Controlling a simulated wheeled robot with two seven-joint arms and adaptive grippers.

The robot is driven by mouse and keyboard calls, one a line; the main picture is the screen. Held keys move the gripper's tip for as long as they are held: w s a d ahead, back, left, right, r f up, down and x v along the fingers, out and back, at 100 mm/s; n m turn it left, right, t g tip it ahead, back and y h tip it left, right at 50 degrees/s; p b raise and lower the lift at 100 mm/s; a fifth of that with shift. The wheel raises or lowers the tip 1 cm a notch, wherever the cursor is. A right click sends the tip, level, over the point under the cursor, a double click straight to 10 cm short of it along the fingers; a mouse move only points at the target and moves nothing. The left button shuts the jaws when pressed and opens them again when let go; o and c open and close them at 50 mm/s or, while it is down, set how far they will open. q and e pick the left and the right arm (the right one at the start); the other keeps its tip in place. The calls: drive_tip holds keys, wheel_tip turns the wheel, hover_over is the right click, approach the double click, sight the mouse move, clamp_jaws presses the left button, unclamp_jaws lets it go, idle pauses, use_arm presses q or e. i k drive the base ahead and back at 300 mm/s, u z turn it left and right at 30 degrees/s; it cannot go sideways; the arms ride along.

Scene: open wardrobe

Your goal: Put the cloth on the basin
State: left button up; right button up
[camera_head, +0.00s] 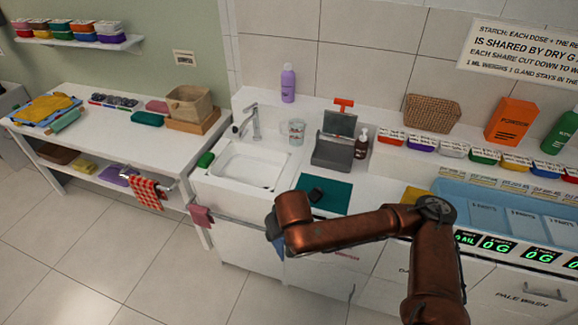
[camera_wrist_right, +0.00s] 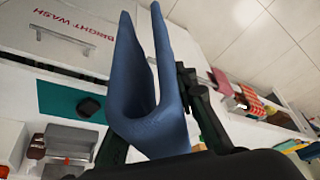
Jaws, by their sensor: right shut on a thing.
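A blue cloth (camera_wrist_right: 158,128) hangs folded in a U shape in my right gripper (camera_wrist_right: 150,105), with dark fingers on either side of it in the wrist view. In the head view only a small piece of the blue cloth (camera_head: 278,246) shows below the end of my copper-coloured right arm; the fingers are hidden there. The white basin (camera_head: 222,179) is set in the counter, up and left of the arm's end, with a tap behind it. The held cloth is in front of the counter, apart from the basin. My left gripper is not in view.
A teal mat (camera_head: 335,199) with a dark object lies right of the basin. A grey dispenser (camera_head: 333,152) and a clear cup (camera_head: 296,131) stand behind. A pink cloth (camera_head: 201,217) and a red checked cloth (camera_head: 145,191) hang at left.

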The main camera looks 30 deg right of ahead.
sight(247, 175)
drive_tip(key=z, duration=0.4)
drive_tip(key=i, duration=1.3)
drive_tip(key=u, duration=0.6)
drive_tip(key=i, duration=0.55)
drive_tip(key=z, duration=0.05)
